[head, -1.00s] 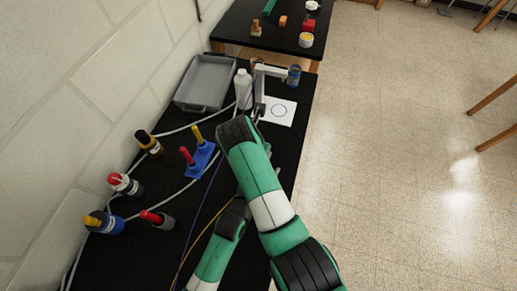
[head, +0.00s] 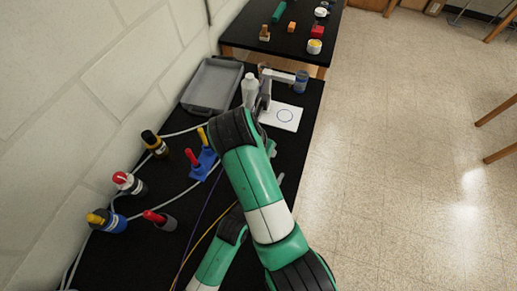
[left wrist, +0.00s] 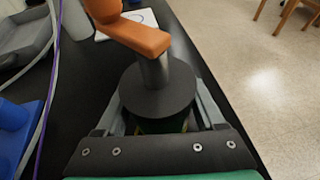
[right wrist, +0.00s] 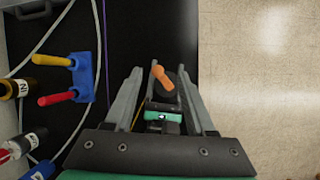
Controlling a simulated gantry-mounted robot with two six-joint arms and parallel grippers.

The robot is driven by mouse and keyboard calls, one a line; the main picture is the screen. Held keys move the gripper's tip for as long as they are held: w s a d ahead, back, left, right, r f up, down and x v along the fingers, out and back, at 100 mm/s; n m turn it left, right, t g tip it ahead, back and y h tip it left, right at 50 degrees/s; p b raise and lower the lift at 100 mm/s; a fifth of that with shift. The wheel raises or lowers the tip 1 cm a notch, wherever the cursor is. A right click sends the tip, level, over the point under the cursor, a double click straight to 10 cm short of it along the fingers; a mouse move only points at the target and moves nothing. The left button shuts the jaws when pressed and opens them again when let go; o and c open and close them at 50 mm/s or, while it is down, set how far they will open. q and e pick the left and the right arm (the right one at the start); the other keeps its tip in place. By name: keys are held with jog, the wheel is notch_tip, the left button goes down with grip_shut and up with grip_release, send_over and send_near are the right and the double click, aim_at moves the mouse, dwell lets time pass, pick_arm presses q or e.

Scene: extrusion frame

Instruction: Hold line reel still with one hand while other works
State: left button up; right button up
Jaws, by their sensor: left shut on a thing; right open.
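The line reel shows in the left wrist view as a dark round disc (left wrist: 157,92) on a post with an orange crank arm (left wrist: 140,35). A little green shows under the disc. My left gripper (left wrist: 160,108) is shut on the reel below the disc. In the right wrist view the orange handle (right wrist: 162,76) and the dark reel part lie between the spread fingers of my right gripper (right wrist: 158,88), which is open. I cannot tell whether they touch. In the head view my green arm covers the reel.
A blue stand (head: 202,163) with red and yellow handles and several bottles sit left on the black bench (head: 150,258). A grey tray (head: 212,85), white bottle (head: 250,90) and white sheet with a circle (head: 284,115) lie farther back. Cables cross the bench; floor is open at right.

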jog(key=w+d+r+n+t+h, duration=0.3)
jog(key=w+d+n+t, duration=0.7)
jog(key=d+n+t, duration=0.4)
jog(key=s+a+f+n+g+y, duration=0.1)
jog(key=s+a+f+n+y, duration=0.3)
jog(key=n, duration=0.7)
jog(key=s+a+f+n+g+y, duration=0.1)
jog(key=s+f+n+g+y, duration=0.15)
jog(key=s+n+y, duration=0.7)
jog(key=s+a+f+n+g+y, duration=0.1)
jog(key=s+a+f+n+y, duration=0.2)
jog(key=n, duration=1)
jog(key=f+x, duration=0.1)
jog(key=x, duration=1.1)
jog(key=shift+w+f+h, duration=0.2)
jog(key=shift+w+h, duration=0.15)
jog(key=shift+w, duration=0.3)
jog(key=shift+d, duration=0.1)
